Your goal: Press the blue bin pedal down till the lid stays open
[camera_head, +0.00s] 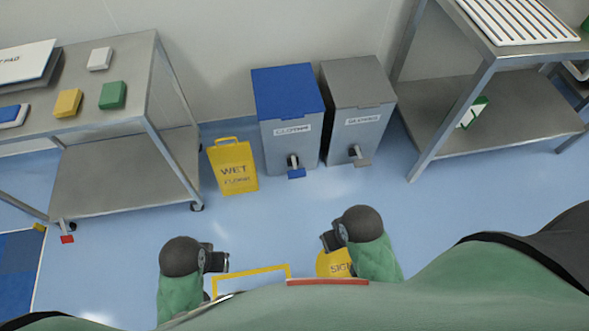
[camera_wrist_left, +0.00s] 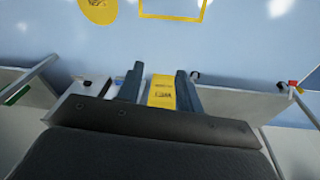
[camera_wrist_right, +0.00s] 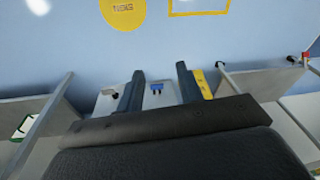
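The bin with the blue lid (camera_head: 288,92) stands against the wall with its lid closed. Its blue pedal (camera_head: 297,173) sticks out low at the front, just above the floor. In the right wrist view the blue pedal (camera_wrist_right: 157,87) shows in the gap between the fingers, some way beyond them. My right gripper (camera_head: 328,241) is open and empty, apart from the pedal and nearer my body. My left gripper (camera_head: 222,262) is open and empty, left of the right one. Its wrist view shows the fingers (camera_wrist_left: 159,75) spread.
A grey-lidded bin (camera_head: 358,90) with a grey pedal (camera_head: 361,162) stands right of the blue one. A yellow wet-floor sign (camera_head: 233,168) stands close on its left. Metal tables stand left (camera_head: 120,185) and right (camera_head: 520,105). The floor before the bins is clear.

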